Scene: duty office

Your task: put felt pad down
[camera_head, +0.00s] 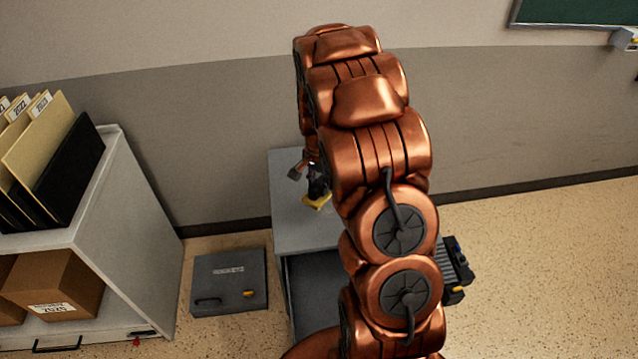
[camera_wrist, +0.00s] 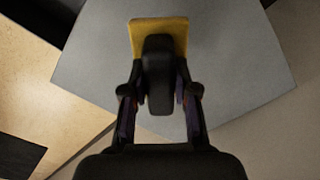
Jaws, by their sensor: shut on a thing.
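The felt pad, a yellow square piece (camera_wrist: 176,33), shows at the top of the wrist view, with a dark block between it and my fingers. I cannot tell whether this dark block is part of the pad. My gripper (camera_wrist: 160,88) is shut on the felt pad, one finger on each side. In the head view the yellow pad (camera_head: 318,201) is small, just below my gripper (camera_head: 314,184), over the grey cabinet top (camera_head: 290,225). I cannot tell whether it touches the surface. My arm hides the right part of the cabinet.
The grey top around the pad looks bare. Below it, the cabinet front shows an open dark space (camera_head: 312,285). A flat grey case (camera_head: 230,285) lies on the floor to the left. A white shelf (camera_head: 125,215) with folders and a cardboard box (camera_head: 55,285) stands further left.

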